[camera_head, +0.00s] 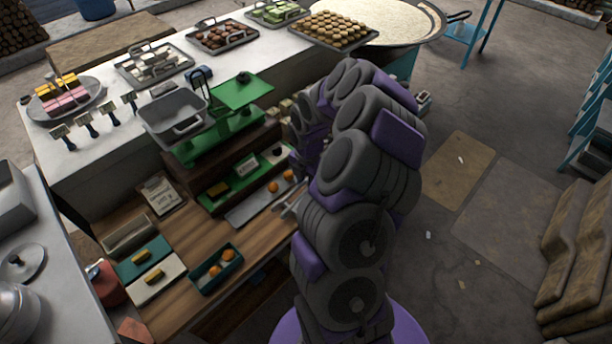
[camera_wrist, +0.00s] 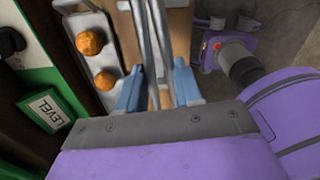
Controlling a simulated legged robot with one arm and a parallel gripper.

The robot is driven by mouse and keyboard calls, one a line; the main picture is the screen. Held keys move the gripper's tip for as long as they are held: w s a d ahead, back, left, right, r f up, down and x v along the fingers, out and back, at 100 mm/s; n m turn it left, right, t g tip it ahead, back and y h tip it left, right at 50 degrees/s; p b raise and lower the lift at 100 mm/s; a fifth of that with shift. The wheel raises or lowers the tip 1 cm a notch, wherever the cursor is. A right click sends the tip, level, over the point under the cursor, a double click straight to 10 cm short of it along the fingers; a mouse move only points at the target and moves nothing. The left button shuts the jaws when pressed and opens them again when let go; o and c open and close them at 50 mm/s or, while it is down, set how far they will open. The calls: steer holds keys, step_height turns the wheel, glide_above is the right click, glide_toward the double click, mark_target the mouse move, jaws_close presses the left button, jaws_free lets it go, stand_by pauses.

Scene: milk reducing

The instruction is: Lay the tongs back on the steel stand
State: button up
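The tongs (camera_wrist: 160,40) are two long silver arms. In the wrist view they run from the top edge down between the blue fingers of my gripper (camera_wrist: 158,78). The fingers are close on both sides of the tongs and appear shut on them. In the head view only a short silver piece of the tongs (camera_head: 291,207) shows beside my arm, over the wooden counter; my gripper is hidden there. A pale steel tray-like piece (camera_wrist: 72,20), perhaps the stand, lies left of the tongs with two orange balls on it. It also shows in the head view (camera_head: 240,217).
A green scale (camera_head: 215,135) with a grey pan (camera_head: 175,117) stands behind the wooden counter (camera_head: 190,232). A teal tray (camera_head: 205,284) with orange balls sits near the front. A green-framed LEVEL sign (camera_wrist: 48,110) is left of my gripper.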

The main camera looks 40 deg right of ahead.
steer(key=shift+a+f, duration=0.15)
steer(key=shift+f, duration=0.05)
steer(key=shift+f+b, duration=0.45)
steer(key=shift+f, duration=0.1)
steer(key=shift+d+f+b, duration=0.2)
steer(key=shift+d+f, duration=0.2)
steer(key=shift+f, duration=0.25)
steer(key=shift+d+f+b, duration=0.15)
steer(key=shift+d+f, duration=0.25)
steer(key=shift+f, duration=0.25)
steer(key=shift+a+f, duration=0.15)
steer(key=shift+a, duration=0.5)
steer(key=shift+d, duration=0.15)
steer(key=shift+d, duration=0.35)
steer(key=shift+a, duration=0.1)
